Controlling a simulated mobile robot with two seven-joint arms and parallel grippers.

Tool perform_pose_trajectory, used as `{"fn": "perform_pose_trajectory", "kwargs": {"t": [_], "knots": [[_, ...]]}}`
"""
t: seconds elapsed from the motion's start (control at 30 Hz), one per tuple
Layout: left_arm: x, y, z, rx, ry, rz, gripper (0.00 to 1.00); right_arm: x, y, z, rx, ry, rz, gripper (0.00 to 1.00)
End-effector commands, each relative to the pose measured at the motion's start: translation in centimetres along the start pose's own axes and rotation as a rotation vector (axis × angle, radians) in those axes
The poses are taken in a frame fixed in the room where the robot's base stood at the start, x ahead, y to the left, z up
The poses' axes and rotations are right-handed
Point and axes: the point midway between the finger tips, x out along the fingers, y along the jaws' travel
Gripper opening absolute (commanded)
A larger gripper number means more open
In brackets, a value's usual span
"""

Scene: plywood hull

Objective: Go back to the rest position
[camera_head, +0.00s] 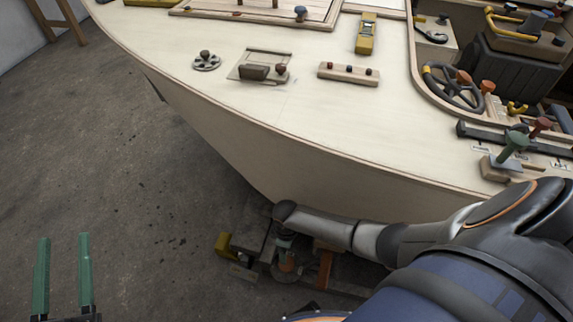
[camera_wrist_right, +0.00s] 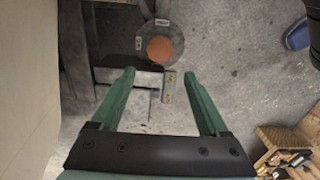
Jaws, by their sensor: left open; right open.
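My left gripper (camera_head: 63,272) is at the lower left of the head view. Its two green fingers are apart and empty, above the bare concrete floor. My right arm (camera_head: 400,240) comes in from the right and reaches along the lower side of the plywood hull (camera_head: 330,165). In the right wrist view my right gripper (camera_wrist_right: 158,78) has its green fingers apart. Nothing is held between them; floor, a grey bar and a small yellow-grey plate (camera_wrist_right: 168,88) show beyond. The right fingers cannot be made out in the head view.
A round part with an orange knob (camera_wrist_right: 160,48) lies beyond the right fingers. The hull top carries a yellow device (camera_head: 366,35), a peg strip (camera_head: 349,74), a handwheel (camera_head: 455,88) and levers. A wooden crate (camera_wrist_right: 285,150) stands at lower right.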

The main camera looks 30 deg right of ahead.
Motion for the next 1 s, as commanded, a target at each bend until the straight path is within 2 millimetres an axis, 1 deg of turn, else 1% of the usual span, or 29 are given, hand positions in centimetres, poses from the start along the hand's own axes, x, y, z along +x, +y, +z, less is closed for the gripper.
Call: {"fn": "perform_pose_trajectory", "kwargs": {"t": [0.17, 0.7, 0.77, 0.87, 0.97, 1.0], "knots": [[-0.1, 0.1, 0.8, -0.01, -0.031, 0.0, 0.5, -0.2, 0.0, 0.0, 0.0, -0.001, 0.0, 0.78], [-0.1, 0.1, 0.7, -0.009, -0.028, 0.0, 0.5, -0.2, -0.2, -0.2, -0.001, 0.012, 0.002, 0.78], [0.0, 0.1, 0.7, -0.009, -0.028, 0.0, 0.5, -0.4, -0.6, -0.9, -0.003, 0.048, 0.01, 0.78], [0.0, 0.1, 0.7, -0.009, -0.028, 0.0, 0.5, -1.3, -1.9, -3.2, -0.002, 0.176, 0.039, 0.78], [0.0, 0.1, 0.7, -0.009, -0.028, 0.0, 0.5, -3.9, -3.4, -6.5, 0.013, 0.38, 0.086, 0.78], [0.0, 0.1, 0.7, -0.009, -0.028, 0.0, 0.5, -5.5, -3.8, -7.7, 0.024, 0.473, 0.109, 0.78]]}}
